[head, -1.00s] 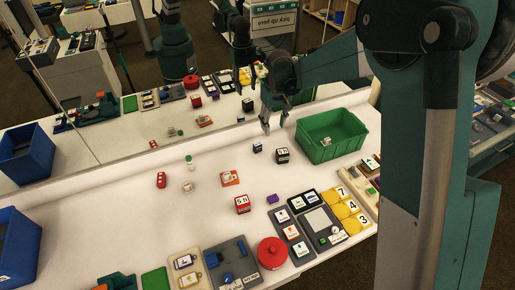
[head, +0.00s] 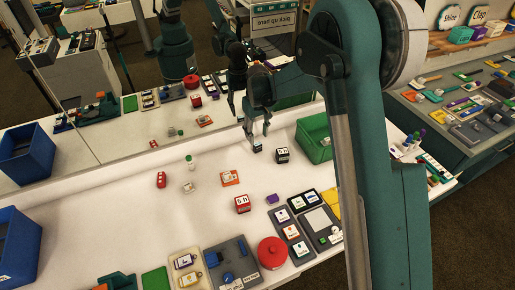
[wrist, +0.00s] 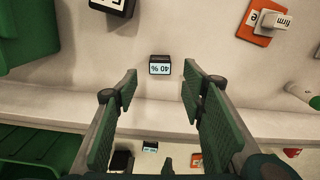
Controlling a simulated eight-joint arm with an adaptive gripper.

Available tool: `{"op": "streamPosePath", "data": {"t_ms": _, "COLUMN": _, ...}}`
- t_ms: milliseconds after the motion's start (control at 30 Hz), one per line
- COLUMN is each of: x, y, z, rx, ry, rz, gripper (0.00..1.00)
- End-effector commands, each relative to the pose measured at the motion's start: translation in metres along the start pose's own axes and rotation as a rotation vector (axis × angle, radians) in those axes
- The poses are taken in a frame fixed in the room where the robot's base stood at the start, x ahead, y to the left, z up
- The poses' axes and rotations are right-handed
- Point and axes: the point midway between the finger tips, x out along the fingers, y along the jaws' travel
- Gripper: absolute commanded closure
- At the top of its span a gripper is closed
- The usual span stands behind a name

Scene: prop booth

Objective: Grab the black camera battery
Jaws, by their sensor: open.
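The black camera battery (head: 257,149) is a small dark block on the white table, partly hidden by my gripper in the head view. In the wrist view the battery (wrist: 160,65) shows a pale label reading "40 %". My gripper (head: 255,134) is above it in the head view, fingers pointing down. In the wrist view my gripper (wrist: 160,82) is open and empty. The battery lies just past its fingertips, lined up with the gap and apart from both fingers.
A black block with a white label (head: 282,155) stands close to the right of the battery. A green bin (head: 312,147) is beyond it, partly behind my arm. An orange card (head: 229,178) and red block (head: 242,204) lie nearer. A mirror behind the table repeats objects.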

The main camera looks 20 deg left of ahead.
Motion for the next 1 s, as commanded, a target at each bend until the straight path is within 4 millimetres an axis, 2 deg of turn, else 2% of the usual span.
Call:
{"op": "streamPosePath", "data": {"t_ms": 333, "x": 0.024, "y": 0.0, "z": 0.0, "rx": 0.0, "ry": 0.0, "rz": 0.0, "gripper": 0.59}}
{"op": "streamPosePath", "data": {"t_ms": 767, "x": 0.028, "y": 0.0, "z": 0.0, "rx": 0.0, "ry": 0.0, "rz": 0.0, "gripper": 0.59}}
{"op": "streamPosePath", "data": {"t_ms": 1000, "x": 0.049, "y": -0.001, "z": 0.001, "rx": 0.0, "ry": 0.0, "rz": 0.0, "gripper": 0.59}}
